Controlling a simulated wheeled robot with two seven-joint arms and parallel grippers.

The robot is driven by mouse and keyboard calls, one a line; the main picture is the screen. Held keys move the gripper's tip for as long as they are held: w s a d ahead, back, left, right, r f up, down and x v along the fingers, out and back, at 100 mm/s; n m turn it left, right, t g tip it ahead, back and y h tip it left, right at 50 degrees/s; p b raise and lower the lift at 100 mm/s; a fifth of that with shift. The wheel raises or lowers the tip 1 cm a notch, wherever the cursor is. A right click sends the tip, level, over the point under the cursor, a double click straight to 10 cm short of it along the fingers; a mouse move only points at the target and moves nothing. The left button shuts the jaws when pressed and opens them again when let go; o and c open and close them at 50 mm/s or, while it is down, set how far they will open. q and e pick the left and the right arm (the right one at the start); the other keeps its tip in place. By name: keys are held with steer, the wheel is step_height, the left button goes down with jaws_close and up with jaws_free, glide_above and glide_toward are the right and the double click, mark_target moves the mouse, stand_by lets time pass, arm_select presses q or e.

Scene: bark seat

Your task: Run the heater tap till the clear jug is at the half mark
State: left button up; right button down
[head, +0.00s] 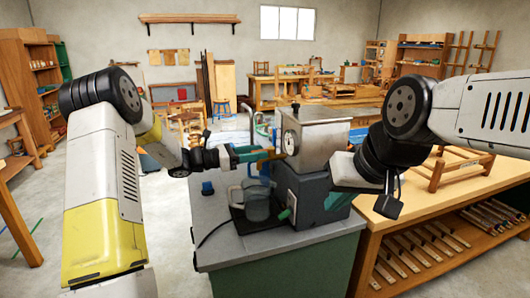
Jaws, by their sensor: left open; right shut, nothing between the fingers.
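The heater is a steel box (318,140) with a round dial on its left face, set on a dark grey base (310,190) on the cabinet top. The clear jug (257,206) stands upright on a dark tray beside the base, below the front of the heater. Its water level and half mark are too small to read. My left gripper (262,157) is open at the heater's left side, above the jug, close to an orange-brown part; the tap is hard to make out there. My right gripper (339,198) is shut and empty at the right side of the base.
The grey cabinet top (225,255) has free room in front of the tray. A blue object (207,188) stands at its left. A wooden workbench (440,205) with a wooden frame (465,170) adjoins on the right. Open floor lies to the left.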

mark_target(275, 150)
arm_select(q)
steer(key=shift+x, duration=1.6)
jaws_close()
